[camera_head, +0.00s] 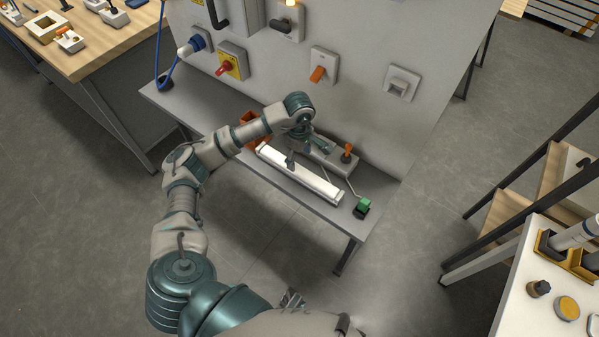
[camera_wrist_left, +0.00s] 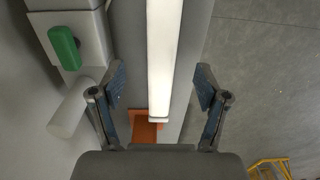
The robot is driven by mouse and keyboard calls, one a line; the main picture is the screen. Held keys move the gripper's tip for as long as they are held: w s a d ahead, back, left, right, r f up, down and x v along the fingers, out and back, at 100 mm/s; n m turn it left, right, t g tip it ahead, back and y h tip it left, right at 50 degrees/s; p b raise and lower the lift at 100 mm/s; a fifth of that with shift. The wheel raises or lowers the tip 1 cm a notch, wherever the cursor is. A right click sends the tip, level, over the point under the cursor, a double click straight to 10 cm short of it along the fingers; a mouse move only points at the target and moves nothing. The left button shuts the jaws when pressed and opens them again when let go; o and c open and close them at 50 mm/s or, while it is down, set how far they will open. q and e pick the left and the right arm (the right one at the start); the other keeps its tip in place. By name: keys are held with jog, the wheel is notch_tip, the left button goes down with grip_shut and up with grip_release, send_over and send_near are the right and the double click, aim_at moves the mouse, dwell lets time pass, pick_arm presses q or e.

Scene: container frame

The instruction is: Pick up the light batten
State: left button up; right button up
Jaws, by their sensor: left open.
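The light batten (camera_head: 318,182) is a long white bar lying along the grey bench below the wall panel. It also shows in the left wrist view (camera_wrist_left: 163,45), running from the top edge down between my fingers. My left gripper (camera_head: 306,154) is above the batten in the head view. In the left wrist view my left gripper (camera_wrist_left: 159,86) is open, with one finger on each side of the batten and clear gaps to both. My right gripper (camera_head: 291,299) seems to show small at the bottom of the head view; its jaw state is unclear.
An orange bin (camera_head: 249,117) stands at the batten's left end, partly behind my arm. A grey unit with an orange lever (camera_head: 347,151) lies behind the batten. A green-topped block (camera_head: 363,205) stands near the bench's right end. The wall panel (camera_head: 400,125) rises behind.

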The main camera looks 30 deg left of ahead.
aim_at(298, 169)
pick_arm(q)
jog(key=f, duration=0.2)
jog(key=shift+a+f, duration=0.25)
jog(key=shift+f, duration=0.1)
notch_tip(298, 169, down, 5)
jog(key=shift+s+d+r, duration=0.1)
grip_shut()
